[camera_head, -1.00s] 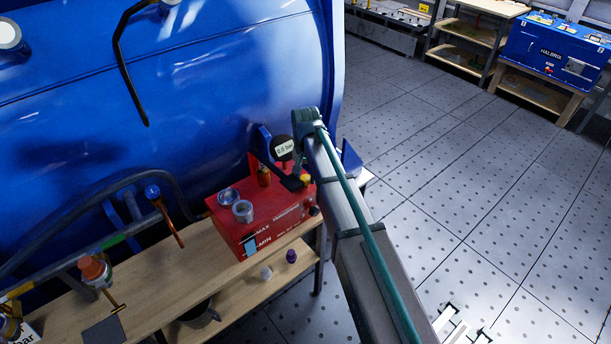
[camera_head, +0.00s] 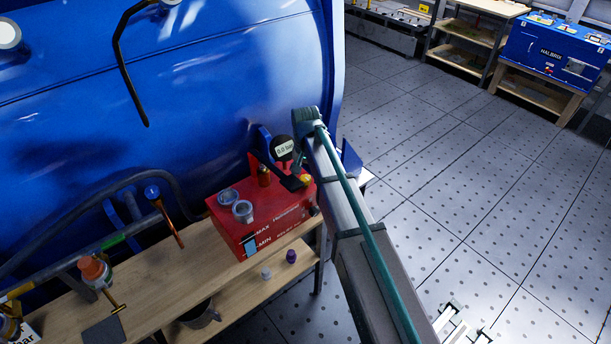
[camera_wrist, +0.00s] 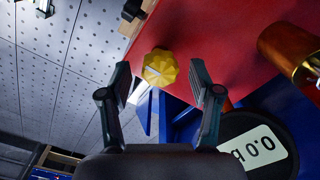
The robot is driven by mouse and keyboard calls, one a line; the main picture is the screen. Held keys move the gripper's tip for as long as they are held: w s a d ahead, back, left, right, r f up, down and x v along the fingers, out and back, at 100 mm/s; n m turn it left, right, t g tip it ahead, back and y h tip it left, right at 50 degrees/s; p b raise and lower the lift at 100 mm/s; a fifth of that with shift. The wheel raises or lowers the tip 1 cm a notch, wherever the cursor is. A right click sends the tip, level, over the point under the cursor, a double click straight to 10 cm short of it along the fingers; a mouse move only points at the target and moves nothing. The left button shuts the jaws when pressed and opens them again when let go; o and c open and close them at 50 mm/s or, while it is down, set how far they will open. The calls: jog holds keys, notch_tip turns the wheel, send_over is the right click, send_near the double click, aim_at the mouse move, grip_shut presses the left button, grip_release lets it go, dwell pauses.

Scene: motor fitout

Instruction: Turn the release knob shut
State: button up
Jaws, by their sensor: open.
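The release knob, a yellow lobed knob with a pale line across it (camera_wrist: 159,68), sits at the edge of the red pump unit (camera_wrist: 200,25) in the wrist view. In the head view the knob (camera_head: 305,179) shows small at the right end of the red unit (camera_head: 262,220). My gripper (camera_wrist: 160,82) is open, with one finger on each side of the knob. I see a gap between each finger and the knob; I cannot tell how far the fingertips are from it in depth. The head view shows my arm reaching in from the lower right.
A round gauge (camera_wrist: 258,145) is close to my right finger in the wrist view. A brass cylinder (camera_wrist: 290,50) stands right of the knob. The blue tank (camera_head: 180,90) fills the left of the head view. The unit stands on a wooden bench (camera_head: 170,280). Open floor (camera_head: 480,190) lies right.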

aim_at(305, 177)
notch_tip(305, 177, up, 12)
dwell(0.5)
jog(key=shift+f, duration=0.1)
jog(key=s+d+f+n, duration=0.1)
jog(key=s+d+f, duration=0.95)
jog(key=f, duration=0.35)
jog(key=s+d+f+n, duration=0.1)
jog(key=s+d+f, duration=0.95)
jog(key=f, duration=0.35)
jog(key=s+f+g, duration=0.3)
jog(key=s+f, duration=0.6)
jog(key=s, duration=0.6)
jog(key=s+f+g, duration=0.3)
jog(key=s+f, duration=0.7)
jog(key=s, duration=0.5)
jog(key=shift+g, duration=0.4)
jog(key=shift+s+f, duration=0.1)
